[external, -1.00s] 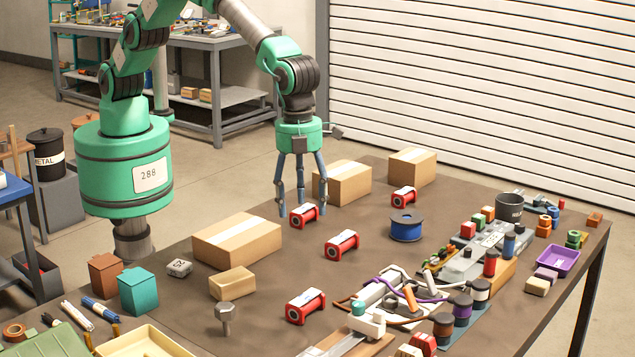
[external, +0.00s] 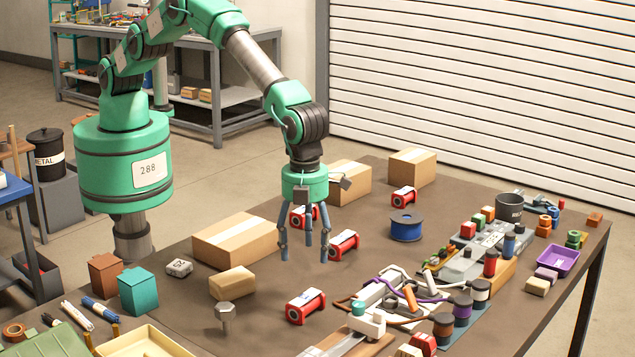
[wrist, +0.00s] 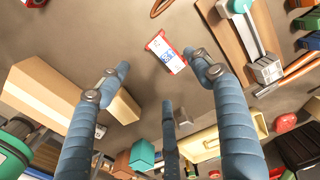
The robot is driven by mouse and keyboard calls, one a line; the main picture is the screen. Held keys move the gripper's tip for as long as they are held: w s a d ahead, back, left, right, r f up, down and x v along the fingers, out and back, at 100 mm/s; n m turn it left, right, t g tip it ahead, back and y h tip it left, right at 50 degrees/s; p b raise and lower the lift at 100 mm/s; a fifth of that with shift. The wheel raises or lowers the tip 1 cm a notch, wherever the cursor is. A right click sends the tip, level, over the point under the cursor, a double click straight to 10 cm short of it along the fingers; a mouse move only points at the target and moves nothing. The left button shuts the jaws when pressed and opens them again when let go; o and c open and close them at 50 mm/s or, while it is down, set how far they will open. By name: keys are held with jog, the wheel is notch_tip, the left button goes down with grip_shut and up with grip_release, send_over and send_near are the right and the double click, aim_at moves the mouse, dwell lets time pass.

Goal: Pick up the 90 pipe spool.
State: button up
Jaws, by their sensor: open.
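Several red-ended pipe spools with white labels lie on the brown table. In the external view one is at the front (external: 306,306), one in the middle (external: 343,245), one behind my gripper (external: 301,216) and one at the back (external: 404,197). Their numbers are too small to read there. My gripper (external: 305,252) hangs open and empty above the table, left of the middle spool and behind the front one. In the wrist view a labelled spool (wrist: 166,53) shows beyond and between the spread blue fingers (wrist: 156,72), apart from them; its number is unclear.
Cardboard boxes (external: 237,240) stand left of my gripper and behind it. A large bolt (external: 225,317) stands at the front. A blue wire reel (external: 406,226) and cluttered parts lie right. The table between the front spool and the small box (external: 232,283) is clear.

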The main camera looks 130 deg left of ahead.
aim_at(306, 294)
jog(key=shift+f, duration=4.15)
jog(key=shift+f, duration=0.15)
jog(key=shift+f, duration=2.45)
jog(key=c, duration=1.6)
